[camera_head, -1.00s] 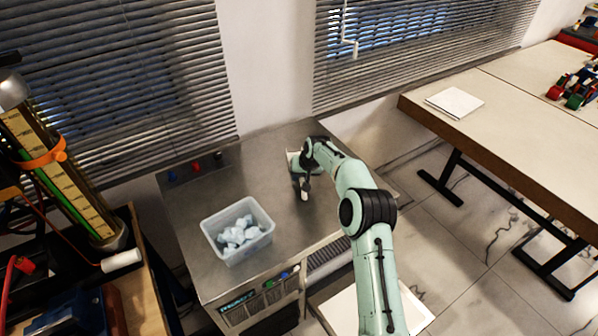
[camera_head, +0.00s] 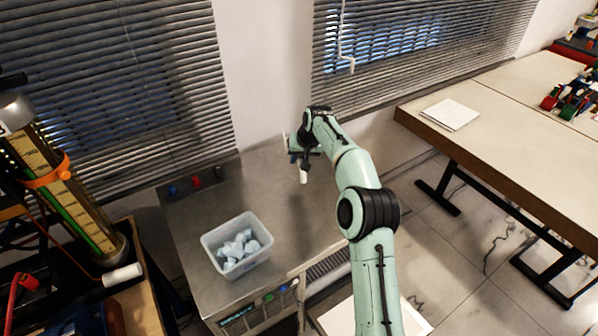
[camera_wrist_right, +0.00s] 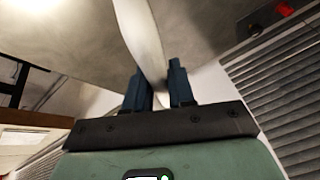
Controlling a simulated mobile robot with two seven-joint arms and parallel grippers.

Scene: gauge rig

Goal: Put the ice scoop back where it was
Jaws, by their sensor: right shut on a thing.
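My right gripper (camera_head: 301,158) is above the back right part of the steel counter (camera_head: 205,225). It is shut on the ice scoop, whose pale end (camera_head: 303,177) shows below the fingers. In the right wrist view the fingers (camera_wrist_right: 158,85) are on both sides of a long, pale, slightly curved part of the scoop (camera_wrist_right: 145,40). The gripper hides much of the scoop. A clear tub (camera_head: 262,258) with pale blue-white ice chunks (camera_head: 236,248) stands on the counter, left of and nearer than the gripper. My left gripper is not in view.
Dark, red and blue small items (camera_head: 195,181) sit along the counter's back left edge. Window blinds (camera_head: 365,45) and a wall are behind. A gauge column (camera_head: 65,190) stands at the left, a table (camera_head: 500,125) at the right. The counter between tub and gripper is clear.

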